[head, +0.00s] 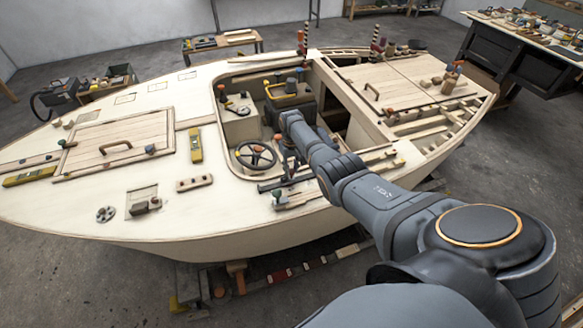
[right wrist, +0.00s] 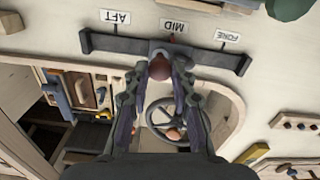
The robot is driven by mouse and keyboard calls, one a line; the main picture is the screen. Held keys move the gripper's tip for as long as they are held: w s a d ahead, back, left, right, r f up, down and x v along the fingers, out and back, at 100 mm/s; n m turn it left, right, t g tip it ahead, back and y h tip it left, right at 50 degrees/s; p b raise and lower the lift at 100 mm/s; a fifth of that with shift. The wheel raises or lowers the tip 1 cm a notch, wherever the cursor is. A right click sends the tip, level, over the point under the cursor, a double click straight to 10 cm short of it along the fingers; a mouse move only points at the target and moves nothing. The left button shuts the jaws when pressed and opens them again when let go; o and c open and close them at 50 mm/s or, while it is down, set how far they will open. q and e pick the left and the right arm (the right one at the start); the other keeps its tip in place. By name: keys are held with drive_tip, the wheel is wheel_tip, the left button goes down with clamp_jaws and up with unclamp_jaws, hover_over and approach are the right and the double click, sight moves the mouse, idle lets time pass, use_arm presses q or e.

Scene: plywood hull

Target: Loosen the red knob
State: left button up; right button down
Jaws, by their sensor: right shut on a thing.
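The red knob (right wrist: 160,69) sits at the middle of a dark bar (right wrist: 113,43) in the right wrist view, near the MID label (right wrist: 172,27). My right gripper (right wrist: 158,78) has its two fingers on either side of the knob and is shut on it. In the head view my right gripper (head: 289,172) is at the cockpit's near edge, beside the steering wheel (head: 257,156). I cannot make out the red knob in the head view. My left gripper is not in view.
AFT (right wrist: 115,16) and FORE (right wrist: 227,36) labels flank the bar. The wheel, with a brown knob (right wrist: 174,134), lies close below the fingers in the wrist view. A wooden strip with dark studs (head: 194,183) and a yellow level (head: 196,146) lie on the deck.

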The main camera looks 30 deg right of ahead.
drive_tip(key=n, duration=0.5)
drive_tip(key=shift+s+a+f+n, duration=0.1)
drive_tip(key=shift+f+n, duration=0.05)
drive_tip(key=shift+n, duration=0.15)
drive_tip(key=n, duration=0.5)
drive_tip(key=shift+s+n, duration=0.1)
drive_tip(key=shift+n, duration=0.2)
drive_tip(key=c, duration=1.1)
unclamp_jaws()
